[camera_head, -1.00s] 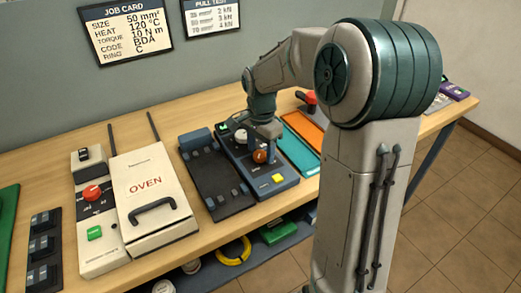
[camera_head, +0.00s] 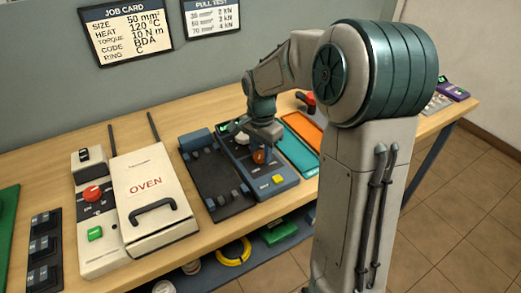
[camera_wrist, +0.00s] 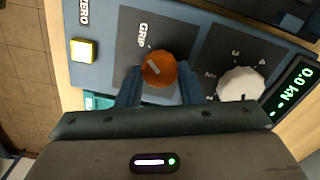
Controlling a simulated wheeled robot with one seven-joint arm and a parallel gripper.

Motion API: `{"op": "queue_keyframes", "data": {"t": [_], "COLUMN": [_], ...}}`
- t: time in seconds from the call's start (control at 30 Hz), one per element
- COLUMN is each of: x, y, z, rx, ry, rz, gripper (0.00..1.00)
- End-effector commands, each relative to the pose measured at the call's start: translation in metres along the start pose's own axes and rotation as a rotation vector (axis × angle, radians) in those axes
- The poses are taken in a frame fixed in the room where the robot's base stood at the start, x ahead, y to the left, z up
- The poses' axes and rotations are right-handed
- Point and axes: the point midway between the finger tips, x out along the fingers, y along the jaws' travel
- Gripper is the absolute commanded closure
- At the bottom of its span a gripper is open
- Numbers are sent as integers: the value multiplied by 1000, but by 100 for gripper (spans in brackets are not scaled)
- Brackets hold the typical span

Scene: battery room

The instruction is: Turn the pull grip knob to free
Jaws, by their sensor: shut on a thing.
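The pull grip knob (camera_wrist: 159,69) is a round orange-brown knob with a pale pointer bar, beside the word GRIP in the wrist view. It also shows in the head view (camera_head: 259,157), on the blue pull tester (camera_head: 284,184). My gripper (camera_wrist: 159,82) is over the tester with one blue finger on each side of the knob, shut on it. The pale bar lies slanted. The position labels around the knob are mostly hidden, so I cannot read which one it points to.
A white knob (camera_wrist: 240,84) and a green display (camera_wrist: 293,89) reading 0.0 kN sit beside the grip knob. A yellow button (camera_wrist: 83,50) is on the other side. A dark tray (camera_head: 229,207) and the oven (camera_head: 146,190) stand to the left.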

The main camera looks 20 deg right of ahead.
Motion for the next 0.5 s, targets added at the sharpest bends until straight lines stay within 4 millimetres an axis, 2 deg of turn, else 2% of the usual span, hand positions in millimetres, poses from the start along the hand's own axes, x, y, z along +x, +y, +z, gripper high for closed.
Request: {"op": "queue_keyframes", "data": {"t": [0.5], "x": [-2], "y": [-2], "z": [1], "rx": [-438], "ry": [0], "rz": [-1], "gripper": [89]}}
